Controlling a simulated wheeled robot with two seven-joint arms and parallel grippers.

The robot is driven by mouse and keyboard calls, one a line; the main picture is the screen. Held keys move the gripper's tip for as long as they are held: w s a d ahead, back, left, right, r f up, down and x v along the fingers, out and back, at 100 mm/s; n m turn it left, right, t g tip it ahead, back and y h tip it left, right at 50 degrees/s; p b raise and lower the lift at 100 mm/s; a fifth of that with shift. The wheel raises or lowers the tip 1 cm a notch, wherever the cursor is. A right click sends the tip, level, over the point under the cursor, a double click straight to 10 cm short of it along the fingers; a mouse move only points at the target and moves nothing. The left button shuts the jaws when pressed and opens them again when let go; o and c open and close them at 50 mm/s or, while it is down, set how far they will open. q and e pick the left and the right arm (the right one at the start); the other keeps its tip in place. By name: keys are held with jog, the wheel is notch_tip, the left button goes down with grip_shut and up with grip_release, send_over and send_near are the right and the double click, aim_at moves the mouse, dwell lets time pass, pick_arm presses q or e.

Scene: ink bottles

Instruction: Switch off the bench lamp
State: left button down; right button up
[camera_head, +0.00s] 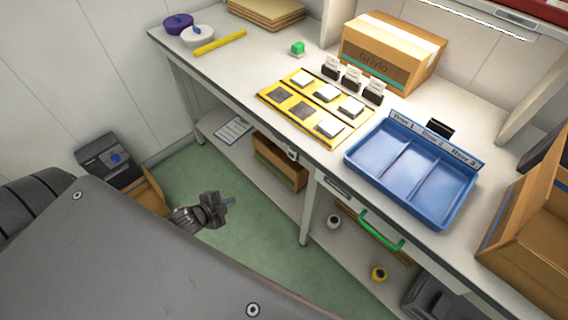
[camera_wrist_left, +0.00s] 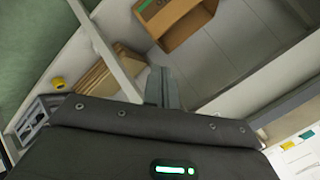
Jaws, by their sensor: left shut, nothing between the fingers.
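The bench lamp appears to be the bright white strip (camera_head: 480,16) under the shelf at the top right of the head view; it looks lit. A small pale fitting (camera_head: 292,154) sits on the front edge of the workbench (camera_head: 225,90); I cannot tell whether it is the lamp's switch. My left gripper (camera_head: 229,200) is shut and empty, low in front of the bench and apart from it, over the green floor. Its closed fingers (camera_wrist_left: 164,86) also show in the left wrist view. My right gripper is not in view.
A blue divided tray (camera_head: 352,163), a yellow board (camera_head: 262,96) with several tiles and a cardboard box (camera_head: 385,62) stand on the bench. A green handle (camera_head: 381,231) juts from the front. A dark bin-like object (camera_head: 108,160) stands left.

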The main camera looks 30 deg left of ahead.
aim_at(291, 155)
pick_arm(q)
jog(key=w+d+r+m+t+h, duration=0.1)
jog(key=d+r+m, duration=0.3)
jog(key=r, duration=0.4)
jog(key=w+d+r+m+t+h, duration=0.2)
jog(key=d+r+m, duration=0.2)
jog(key=r, duration=0.5)
jog(key=shift+d+r+m, duration=0.3)
jog(key=shift+d+m, duration=0.05)
jog(key=shift+m, duration=0.05)
jog(key=p+x, duration=0.1)
jog(key=x, duration=1.3)
jog(key=shift+d+p, duration=0.25)
jog(key=shift+p, duration=0.1)
